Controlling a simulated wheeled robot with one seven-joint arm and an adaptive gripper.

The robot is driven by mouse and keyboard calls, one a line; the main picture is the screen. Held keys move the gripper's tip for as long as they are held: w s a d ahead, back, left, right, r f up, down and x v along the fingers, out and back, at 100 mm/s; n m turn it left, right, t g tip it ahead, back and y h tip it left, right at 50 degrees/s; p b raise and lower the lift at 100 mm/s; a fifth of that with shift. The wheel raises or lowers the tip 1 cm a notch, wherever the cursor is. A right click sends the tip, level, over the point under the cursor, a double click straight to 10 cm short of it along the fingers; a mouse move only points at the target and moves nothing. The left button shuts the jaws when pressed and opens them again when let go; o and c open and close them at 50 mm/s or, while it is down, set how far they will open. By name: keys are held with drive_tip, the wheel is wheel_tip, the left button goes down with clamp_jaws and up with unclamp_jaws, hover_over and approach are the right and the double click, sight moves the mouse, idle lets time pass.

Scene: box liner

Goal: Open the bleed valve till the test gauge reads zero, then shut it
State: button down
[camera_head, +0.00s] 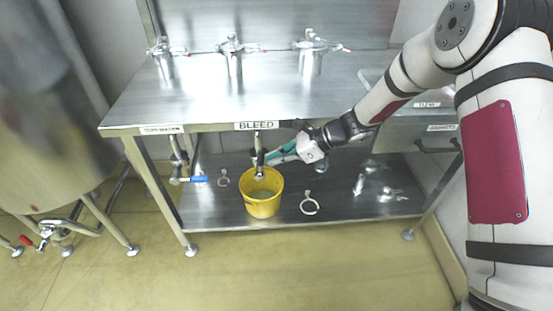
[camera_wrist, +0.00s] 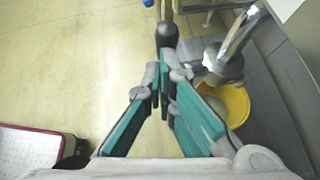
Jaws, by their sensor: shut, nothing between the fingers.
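The bleed valve (camera_head: 258,150) hangs under the bench edge below the "BLEED" label (camera_head: 257,125). Its metal spout also shows in the wrist view (camera_wrist: 233,45), over a yellow bucket (camera_head: 262,203), which shows there too (camera_wrist: 238,102). A dark-tipped handle (camera_wrist: 166,34) lies just beyond my fingertips in the wrist view. My gripper (camera_head: 270,157) is beside the valve, to its right. In the wrist view my gripper (camera_wrist: 164,76) has its teal fingers together with nothing between them; I cannot tell whether the tips touch the handle. I cannot make out a gauge dial.
A blue-handled valve (camera_head: 190,180) hangs left of the bleed valve. Clamp rings (camera_head: 310,206) and loose fittings lie on the lower shelf (camera_head: 350,205). Capped fittings (camera_head: 312,58) stand on the bench top (camera_head: 205,100). A tank with a red-handled valve (camera_head: 28,241) stands at left.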

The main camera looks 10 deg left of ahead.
drive_tip(key=d+f+p+v, duration=0.1)
drive_tip(key=v, duration=1.2)
drive_tip(key=s+d+r+n+t+h+p, duration=0.1)
drive_tip(key=s+d+r+n+h+p, duration=0.3)
drive_tip(key=s+r, duration=0.5)
drive_tip(key=s+d+r+n+h+p, duration=0.1)
drive_tip(key=s+d+r+n, duration=0.5)
drive_tip(key=r, duration=0.6)
drive_tip(key=s+d+r+n+t+h+p, duration=0.1)
drive_tip(key=s+d+r+n+h+p, duration=0.1)
drive_tip(key=s, duration=0.5)
drive_tip(key=s+d+r+n+t+h+p, duration=0.2)
drive_tip(key=s+d+r, duration=0.3)
drive_tip(key=s, duration=0.2)
drive_tip(key=s+d+r+n+t+h+p, duration=0.1)
drive_tip(key=s+d+r+n+h+p, duration=0.1)
drive_tip(key=s, duration=0.6)
wheel_tip(320, 180, up, 2)
drive_tip(key=shift+d+r+n, duration=0.1)
drive_tip(key=shift+d+n, duration=0.5)
drive_tip(key=shift+d, duration=0.4)
